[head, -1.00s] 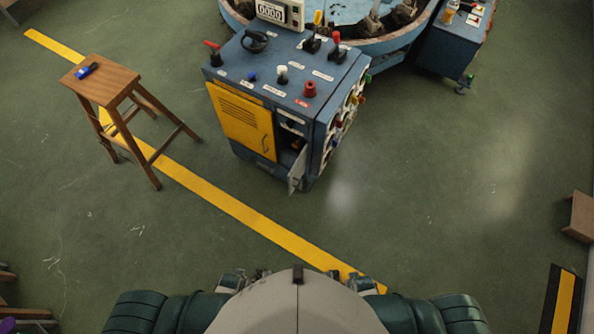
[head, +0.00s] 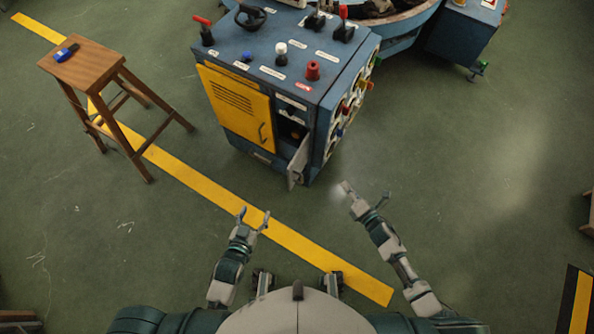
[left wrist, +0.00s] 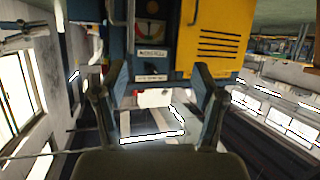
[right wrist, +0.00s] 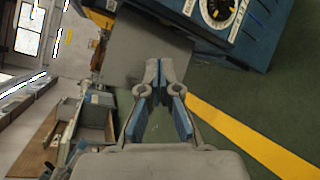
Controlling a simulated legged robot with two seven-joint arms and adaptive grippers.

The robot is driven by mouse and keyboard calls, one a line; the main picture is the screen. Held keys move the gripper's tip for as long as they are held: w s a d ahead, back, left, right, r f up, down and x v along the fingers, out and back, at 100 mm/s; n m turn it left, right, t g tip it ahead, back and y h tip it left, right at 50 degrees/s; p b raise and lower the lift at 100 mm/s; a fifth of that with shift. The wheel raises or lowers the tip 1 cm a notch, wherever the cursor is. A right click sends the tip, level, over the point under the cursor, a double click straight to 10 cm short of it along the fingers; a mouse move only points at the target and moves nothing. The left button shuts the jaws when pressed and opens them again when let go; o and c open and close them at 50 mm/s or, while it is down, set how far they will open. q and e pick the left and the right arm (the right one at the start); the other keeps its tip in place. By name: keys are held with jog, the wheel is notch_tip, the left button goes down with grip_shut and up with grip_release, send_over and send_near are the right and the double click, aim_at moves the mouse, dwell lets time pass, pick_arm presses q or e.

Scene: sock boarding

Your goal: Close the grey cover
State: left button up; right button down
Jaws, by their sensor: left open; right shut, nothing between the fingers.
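The grey cover (head: 298,163) is on the lower right front of the blue control cabinet (head: 280,95). It stands swung outward, leaving a dark compartment (head: 291,131) uncovered. In the right wrist view the cover is likely the grey panel (right wrist: 145,48) just beyond the fingertips. My right gripper (head: 350,190) is shut and empty, to the right of the cover and apart from it in the head view; its fingers meet in the right wrist view (right wrist: 160,68). My left gripper (head: 253,215) is open and empty, in front of the cabinet; its spread fingers show in the left wrist view (left wrist: 158,78).
A yellow louvred door (head: 237,107) is shut beside the compartment. Red, white and blue controls stand on the cabinet top. A wooden stool (head: 87,65) with a blue object on it is at left. The green floor before the cabinet is clear, crossed by a yellow stripe (head: 200,189).

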jog(key=a+n+g+y+b, duration=0.15)
jog(key=n+y, duration=0.25)
jog(key=n, duration=0.4)
jog(key=n+g+y+b, duration=0.3)
jog(key=n+g+y, duration=0.15)
jog(key=n, duration=0.65)
send_near(290, 171)
jog(key=x, duration=0.6)
jog(key=shift+w+a, duration=0.1)
jog(key=shift+w, duration=0.05)
pick_arm(q)
notch_tip(290, 171, up, 16)
jog(key=t+h, duration=0.2)
jog(key=t, duration=0.5)
jog(key=shift+d+r+t, duration=0.25)
jog(key=shift+d+t, duration=0.05)
jog(key=shift+d, duration=0.15)
pick_arm(e)
jog(key=shift+w+a, duration=0.15)
jog(key=shift+a, duration=0.3)
jog(key=shift+a+h, duration=0.1)
jog(key=shift+h, duration=0.15)
